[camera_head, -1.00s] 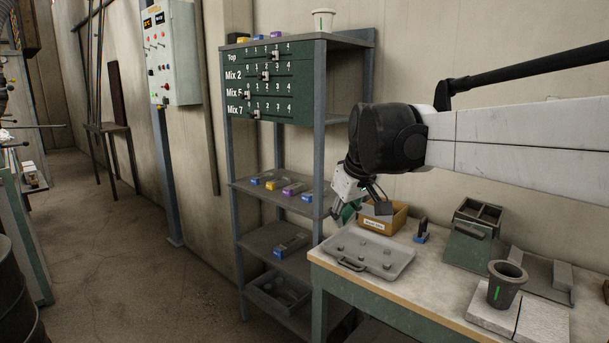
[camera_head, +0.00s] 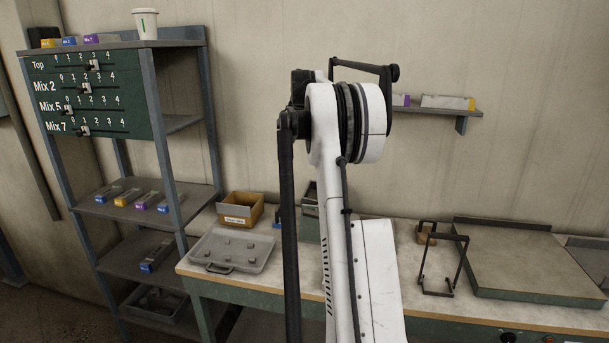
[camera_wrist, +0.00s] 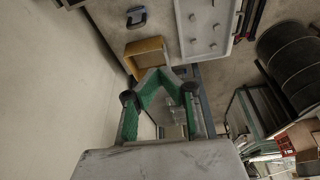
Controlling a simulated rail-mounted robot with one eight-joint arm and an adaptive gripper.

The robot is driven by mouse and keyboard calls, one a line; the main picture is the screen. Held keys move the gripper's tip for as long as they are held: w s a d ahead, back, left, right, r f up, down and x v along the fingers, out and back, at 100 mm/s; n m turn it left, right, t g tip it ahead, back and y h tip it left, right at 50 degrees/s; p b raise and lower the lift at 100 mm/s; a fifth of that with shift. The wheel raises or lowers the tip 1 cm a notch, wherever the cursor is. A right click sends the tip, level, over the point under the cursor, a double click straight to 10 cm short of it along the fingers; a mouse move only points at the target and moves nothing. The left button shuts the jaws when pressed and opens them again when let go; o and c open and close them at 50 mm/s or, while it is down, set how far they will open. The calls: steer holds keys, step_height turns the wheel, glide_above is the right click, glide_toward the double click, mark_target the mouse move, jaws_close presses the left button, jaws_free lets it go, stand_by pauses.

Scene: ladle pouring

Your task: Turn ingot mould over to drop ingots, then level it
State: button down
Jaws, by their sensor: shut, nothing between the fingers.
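What looks like the ingot mould (camera_head: 310,196), a dark box on a green stand, is at the back of the bench in the head view. My white arm covers most of it, so its tilt and contents cannot be told. My gripper (camera_wrist: 158,76) shows in the wrist view with its green fingers shut and empty. It is near an open cardboard box (camera_wrist: 147,46), apart from the mould; the box also shows in the head view (camera_head: 240,212). My gripper is hidden in the head view.
A grey tray (camera_head: 262,263) with several small lumps lies at the bench's left end; it also shows in the wrist view (camera_wrist: 207,50). Shelves (camera_head: 150,212) stand left. A black wire frame (camera_head: 459,262) and a flat slab (camera_head: 535,265) are on the right.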

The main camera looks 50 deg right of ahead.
steer(key=s+d+f+p, duration=0.1)
steer(key=s+d+p, duration=0.15)
steer(key=d, duration=0.35)
steer(key=s+d+f+p, duration=0.1)
steer(key=s+d, duration=0.2)
steer(key=d, duration=0.3)
steer(key=p, duration=0.2)
glide_above(308, 196)
steer(key=shift+n+y, duration=0.3)
steer(key=shift+n, duration=0.1)
step_height(308, 196, down, 12)
steer(key=shift+s+f, duration=0.1)
steer(key=shift+f, duration=0.85)
